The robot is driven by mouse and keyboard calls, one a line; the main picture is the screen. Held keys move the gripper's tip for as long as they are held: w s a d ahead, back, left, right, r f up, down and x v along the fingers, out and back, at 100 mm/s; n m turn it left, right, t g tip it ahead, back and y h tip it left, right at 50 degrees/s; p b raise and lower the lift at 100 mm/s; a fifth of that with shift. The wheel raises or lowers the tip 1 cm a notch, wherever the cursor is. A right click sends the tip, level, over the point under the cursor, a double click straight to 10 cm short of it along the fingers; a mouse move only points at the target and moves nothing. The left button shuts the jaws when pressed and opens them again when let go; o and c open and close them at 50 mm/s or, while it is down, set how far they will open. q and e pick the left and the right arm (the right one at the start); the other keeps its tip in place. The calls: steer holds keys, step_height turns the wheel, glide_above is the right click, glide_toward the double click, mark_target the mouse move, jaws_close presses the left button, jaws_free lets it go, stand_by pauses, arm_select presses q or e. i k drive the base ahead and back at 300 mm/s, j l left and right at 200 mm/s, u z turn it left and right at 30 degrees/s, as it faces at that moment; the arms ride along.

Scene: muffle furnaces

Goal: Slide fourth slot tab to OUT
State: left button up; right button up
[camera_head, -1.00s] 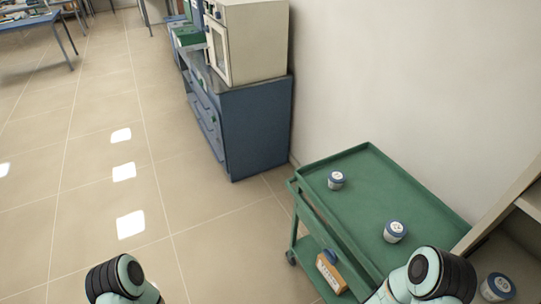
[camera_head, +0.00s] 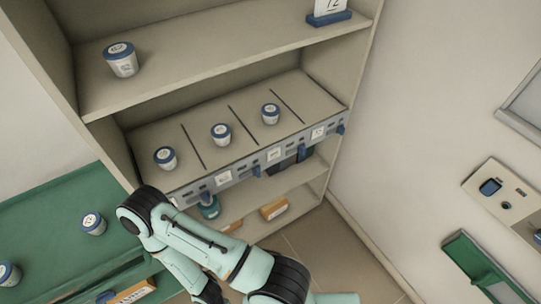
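A slotted shelf level (camera_head: 240,134) is split by dark lines into compartments. A white-and-blue jar stands in each of the left (camera_head: 165,159), second (camera_head: 221,134) and third (camera_head: 270,113) slots; the rightmost, fourth slot (camera_head: 309,93) holds no jar. The front rail (camera_head: 247,163) carries white labels and blue tabs. A blue tab (camera_head: 340,129) sits at the rail's right end, near the fourth slot's label (camera_head: 318,132). The OUT wording is too small to read. One of my arms crosses the lower middle, in front of the rail's left end. Neither gripper can be made out.
The top shelf holds a jar (camera_head: 121,60) and a blue-based sign (camera_head: 328,14). A green cart (camera_head: 48,213) with jars stands at left. Orange-fronted boxes (camera_head: 274,208) lie on the lower shelf. The right wall has a panel (camera_head: 508,203) and a green tray-like fixture (camera_head: 478,268).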

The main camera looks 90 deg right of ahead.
mark_target(340, 130)
steer(key=z, duration=3.1)
